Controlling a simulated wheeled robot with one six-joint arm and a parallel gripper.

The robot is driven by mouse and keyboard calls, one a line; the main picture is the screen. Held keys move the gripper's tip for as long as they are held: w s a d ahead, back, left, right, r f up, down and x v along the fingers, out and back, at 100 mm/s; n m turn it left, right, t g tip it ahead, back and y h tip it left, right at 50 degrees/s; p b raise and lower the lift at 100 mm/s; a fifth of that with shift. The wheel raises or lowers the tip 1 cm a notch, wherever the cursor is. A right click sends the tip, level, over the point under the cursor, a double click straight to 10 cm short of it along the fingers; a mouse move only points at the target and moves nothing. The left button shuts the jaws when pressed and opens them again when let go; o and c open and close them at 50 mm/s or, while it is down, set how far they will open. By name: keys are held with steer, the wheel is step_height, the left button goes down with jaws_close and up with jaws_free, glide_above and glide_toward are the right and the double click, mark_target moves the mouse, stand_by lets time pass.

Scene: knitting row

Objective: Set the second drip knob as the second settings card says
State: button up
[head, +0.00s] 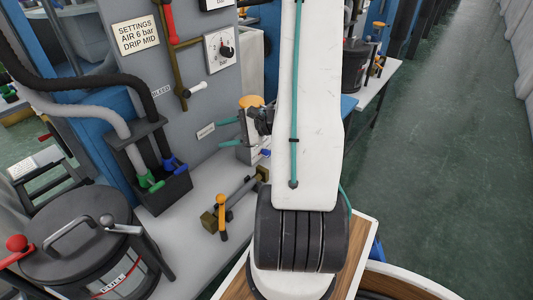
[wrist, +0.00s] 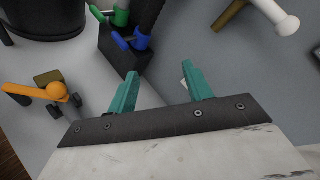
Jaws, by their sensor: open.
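A settings card (head: 137,35) on the grey machine panel reads "SETTINGS AIR 6 bar DRIP MID"; I cannot tell whether it is the second card. A small white label (head: 205,131) on the panel is near the fingers and too small to read.
Hoses enter a dark holder (head: 160,195). A brass valve with an orange handle (head: 221,205) and a black drum (head: 75,235) stand below. The aisle floor (head: 440,180) is clear.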

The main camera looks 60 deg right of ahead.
steer(key=s+d+f+m+h, duration=0.3)
steer(key=s+d+f, duration=0.1)
steer(key=f, duration=0.1)
steer(key=s+d+f+m+h, duration=0.4)
steer(key=d+f, duration=0.1)
steer(key=s+d+f+m+t+h, duration=0.1)
steer(key=s+d+f+m+h, duration=0.2)
steer(key=s+d+f+m, duration=0.1)
steer(key=shift+d+f, duration=0.75)
steer(key=shift+f, duration=0.35)
steer(key=shift+w+d+f+h, duration=0.1)
steer(key=shift+d+f+h, duration=0.05)
steer(key=shift+f+h, duration=0.15)
steer(key=x, duration=0.7)
steer(key=shift+w, duration=0.15)
steer(key=c, duration=1)
